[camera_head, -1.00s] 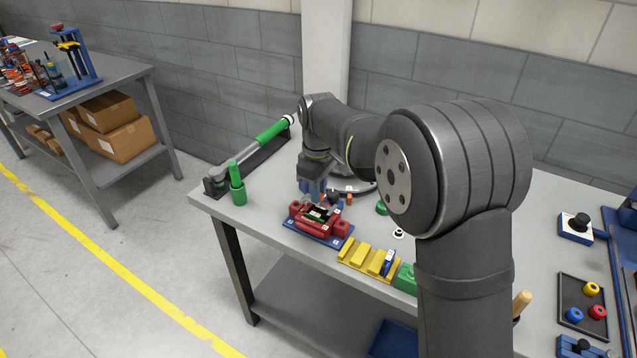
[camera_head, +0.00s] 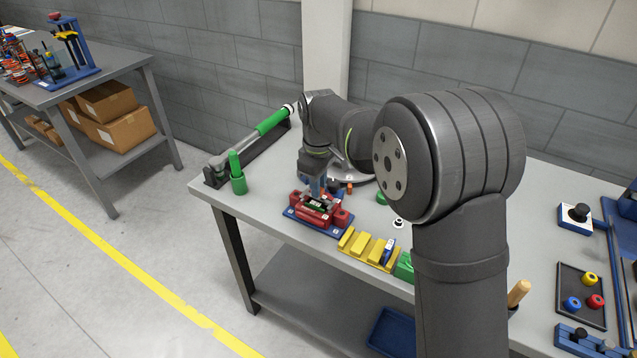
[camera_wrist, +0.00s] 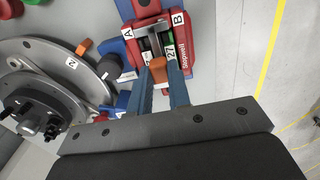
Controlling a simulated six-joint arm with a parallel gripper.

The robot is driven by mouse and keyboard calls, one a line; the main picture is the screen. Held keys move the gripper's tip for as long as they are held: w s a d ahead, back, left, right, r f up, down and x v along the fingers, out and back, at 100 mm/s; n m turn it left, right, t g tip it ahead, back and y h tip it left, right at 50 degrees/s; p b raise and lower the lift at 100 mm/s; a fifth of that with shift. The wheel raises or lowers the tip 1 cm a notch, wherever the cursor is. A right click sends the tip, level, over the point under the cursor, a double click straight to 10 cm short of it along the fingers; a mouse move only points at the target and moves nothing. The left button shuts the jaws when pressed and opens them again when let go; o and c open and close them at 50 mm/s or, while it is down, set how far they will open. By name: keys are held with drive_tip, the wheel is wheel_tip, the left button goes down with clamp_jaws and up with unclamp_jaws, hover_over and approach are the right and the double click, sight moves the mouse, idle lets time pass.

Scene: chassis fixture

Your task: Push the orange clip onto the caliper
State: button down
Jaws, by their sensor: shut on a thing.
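The red caliper (camera_wrist: 188,60) sits on a blue base, with labels A and B and the word Stopwell. In the head view the caliper (camera_head: 338,217) is near the table's front edge. My gripper (camera_wrist: 161,82) has two blue fingers, shut on the orange clip (camera_wrist: 158,65). The clip is at the near end of the caliper's central slot. Whether it touches or is seated cannot be told. In the head view my gripper (camera_head: 317,190) is right at the caliper, and the clip cannot be made out.
Another orange piece (camera_wrist: 84,46) lies left of the caliper, near a label 2 and small dark and blue parts. A yellow block rack (camera_head: 362,248) stands right of the caliper.

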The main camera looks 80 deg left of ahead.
drive_tip(key=shift+f, duration=0.8)
idle(0.6)
drive_tip(key=c, duration=1.7)
unclamp_jaws()
drive_tip(key=shift+r, duration=0.1)
drive_tip(key=shift+r, duration=1.45)
drive_tip(key=o, duration=0.6)
drive_tip(key=shift+r, duration=2.25)
